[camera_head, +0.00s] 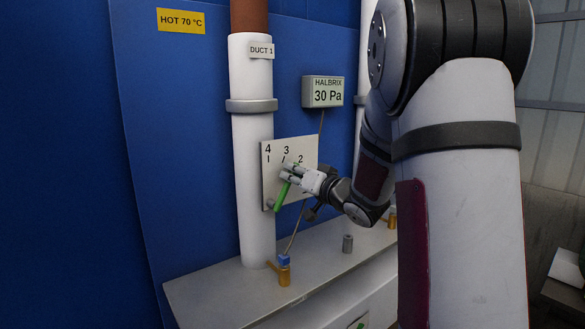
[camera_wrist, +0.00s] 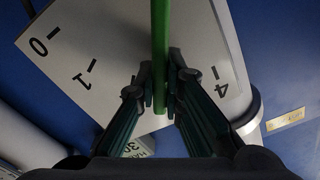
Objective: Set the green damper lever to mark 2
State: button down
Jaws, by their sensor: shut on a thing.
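The green damper lever (camera_head: 282,196) rises at a slant across a white scale plate (camera_head: 268,174) on the duct. My gripper (camera_head: 289,172) is shut on the lever's upper end, in front of the plate. In the wrist view the lever (camera_wrist: 161,45) runs down between my two fingers (camera_wrist: 160,88). There, marks 0 and 1 lie left of it and mark 4 lies right; 2 and 3 are hidden. In the head view 4, 3 and 2 show, and my fingers cover the lever's tip near 3 and 2. I cannot tell its exact mark.
A display (camera_head: 323,92) reading 30 Pa hangs right of the white duct (camera_head: 252,135). A yellow sign (camera_head: 181,21) reads HOT 70 °C.

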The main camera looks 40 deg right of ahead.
jog(key=shift+d+f+m+p, duration=0.4)
jog(key=shift+d+m+p, duration=0.1)
jog(key=shift+m+p, duration=0.25)
jog(key=shift+d+f+m+p, duration=0.35)
jog(key=shift+d+m+p, duration=0.15)
jog(key=shift+m+p, duration=0.25)
jog(key=c, duration=1.7)
grip_release()
jog(key=s, duration=1.2)
jog(key=shift+d, duration=0.2)
